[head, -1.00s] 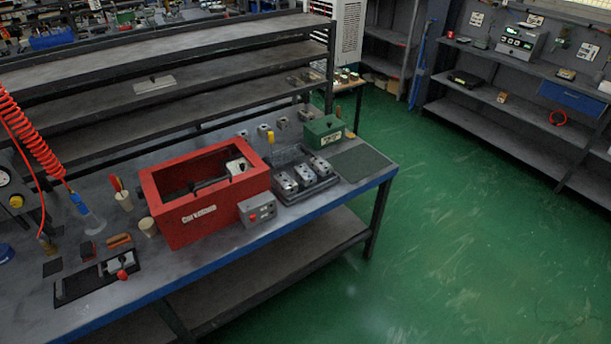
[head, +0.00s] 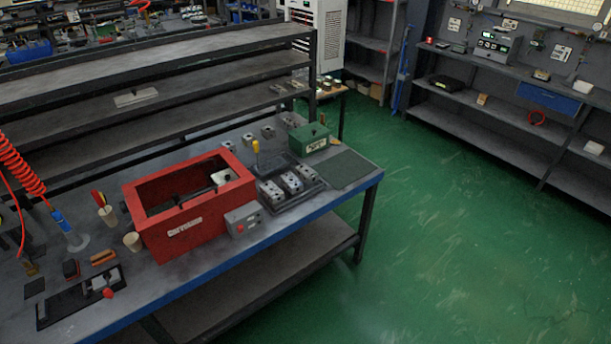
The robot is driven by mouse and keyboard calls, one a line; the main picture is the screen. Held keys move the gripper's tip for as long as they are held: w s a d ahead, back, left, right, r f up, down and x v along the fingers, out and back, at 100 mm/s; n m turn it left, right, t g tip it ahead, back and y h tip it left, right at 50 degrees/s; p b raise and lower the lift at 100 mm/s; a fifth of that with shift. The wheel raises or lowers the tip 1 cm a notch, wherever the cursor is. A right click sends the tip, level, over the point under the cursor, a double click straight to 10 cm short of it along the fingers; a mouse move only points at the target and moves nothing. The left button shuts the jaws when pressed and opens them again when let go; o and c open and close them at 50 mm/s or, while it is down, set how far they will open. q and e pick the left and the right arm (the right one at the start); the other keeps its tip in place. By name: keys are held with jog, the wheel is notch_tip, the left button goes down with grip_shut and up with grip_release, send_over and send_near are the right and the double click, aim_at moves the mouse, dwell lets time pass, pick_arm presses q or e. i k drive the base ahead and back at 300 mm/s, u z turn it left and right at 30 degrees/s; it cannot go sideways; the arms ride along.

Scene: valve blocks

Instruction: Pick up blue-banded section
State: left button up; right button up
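Several grey metal valve sections (head: 292,182) stand in a row in a black tray (head: 296,203) on the workbench, right of the red box. More small grey blocks (head: 248,139) stand loose behind the tray. The pieces are too small in the head view for me to make out a blue band on any of them. Neither of my grippers is in view.
An open red box (head: 185,238) holds a dark bar. A grey button box (head: 244,220), a green box (head: 308,138), a dark mat (head: 347,169) and a black lever fixture (head: 55,313) share the bench (head: 225,262). Green floor (head: 450,230) right of it is clear.

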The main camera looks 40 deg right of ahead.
aim_at(290, 181)
jog(key=z, duration=0.5)
jog(key=i, duration=0.85)
jog(key=z, duration=0.45)
jog(key=i, duration=1.1)
jog(key=u, duration=0.3)
